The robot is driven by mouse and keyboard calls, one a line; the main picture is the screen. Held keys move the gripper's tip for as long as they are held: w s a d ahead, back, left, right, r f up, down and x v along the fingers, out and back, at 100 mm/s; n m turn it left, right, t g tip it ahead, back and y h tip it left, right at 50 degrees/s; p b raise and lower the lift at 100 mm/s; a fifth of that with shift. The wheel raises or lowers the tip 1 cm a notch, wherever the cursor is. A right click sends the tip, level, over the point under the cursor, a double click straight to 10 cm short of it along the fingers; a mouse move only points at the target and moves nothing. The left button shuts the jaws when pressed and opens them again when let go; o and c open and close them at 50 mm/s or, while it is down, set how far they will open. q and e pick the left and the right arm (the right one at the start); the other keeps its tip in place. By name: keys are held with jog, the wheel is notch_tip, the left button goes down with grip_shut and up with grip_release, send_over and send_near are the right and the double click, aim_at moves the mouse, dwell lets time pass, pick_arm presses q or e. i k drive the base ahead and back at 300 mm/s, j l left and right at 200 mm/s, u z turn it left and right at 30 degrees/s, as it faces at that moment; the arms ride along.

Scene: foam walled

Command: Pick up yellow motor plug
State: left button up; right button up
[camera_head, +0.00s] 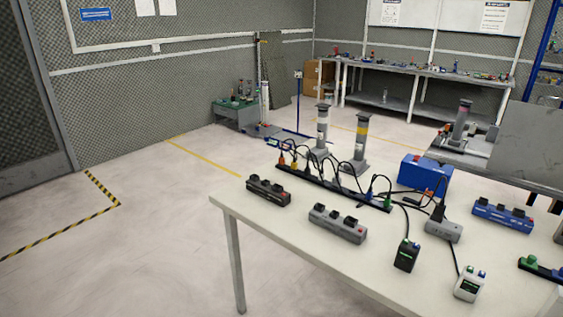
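A long black power strip (328,187) lies on the white table, with several plugs and black cables along it. Neither of my grippers is in view.
The white table (290,240) also carries a black block (268,190), grey block (338,222), blue box (424,175), blue block (503,216), black adapter (406,255) and white adapter (469,284). Two grey columns stand behind the strip. Floor at left is clear.

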aim_at(294, 165)
jog(key=z, duration=0.4)
jog(key=i+j+z, duration=0.2)
jog(key=z, duration=0.2)
jog(key=i+j+z, duration=0.15)
jog(key=j+z, duration=0.2)
jog(key=i+j+z, duration=0.15)
jog(key=z, duration=0.25)
jog(key=j, duration=0.1)
